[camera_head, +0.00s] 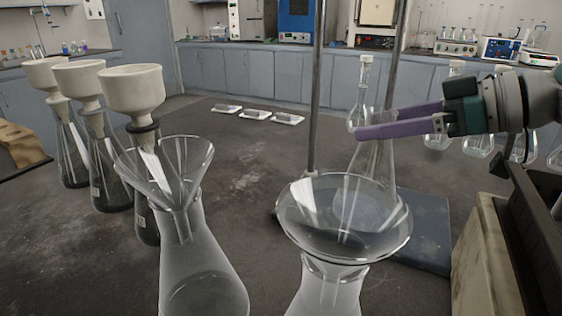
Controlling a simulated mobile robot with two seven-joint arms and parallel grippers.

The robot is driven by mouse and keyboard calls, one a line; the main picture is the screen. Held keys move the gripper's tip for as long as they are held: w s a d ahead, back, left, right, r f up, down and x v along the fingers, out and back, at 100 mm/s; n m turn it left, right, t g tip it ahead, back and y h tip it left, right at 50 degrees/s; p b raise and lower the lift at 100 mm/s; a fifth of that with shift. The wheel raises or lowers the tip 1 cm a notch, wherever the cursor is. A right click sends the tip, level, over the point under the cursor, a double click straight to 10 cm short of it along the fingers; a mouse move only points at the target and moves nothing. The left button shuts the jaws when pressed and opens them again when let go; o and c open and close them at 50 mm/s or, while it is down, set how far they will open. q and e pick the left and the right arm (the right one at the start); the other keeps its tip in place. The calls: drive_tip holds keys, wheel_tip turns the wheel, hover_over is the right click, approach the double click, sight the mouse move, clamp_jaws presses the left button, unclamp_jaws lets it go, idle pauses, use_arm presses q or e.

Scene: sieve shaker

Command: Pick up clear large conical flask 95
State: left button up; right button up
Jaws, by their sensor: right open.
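A clear conical flask (374,170) stands upright right of center, on or just behind a dark flat base plate. It is partly hidden behind a glass funnel in front. My right gripper (364,124) reaches in from the right with two purple fingers. The fingers are open and level with the flask's neck, apparently one on each side of it; whether they touch the glass I cannot tell. My left gripper is not in view. I cannot read a label that tells which flask is number 95.
Two glass funnels sit on clear flasks in front, one left (165,172) and one right (343,222). Metal rods (317,90) rise behind. White Buchner funnels (130,92) on flasks stand left. Round-bottomed flasks (360,95) stand behind. A beige box (488,262) is at right.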

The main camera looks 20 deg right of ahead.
drive_tip(key=shift+x, duration=1.85)
drive_tip(key=shift+s, duration=0.1)
clamp_jaws()
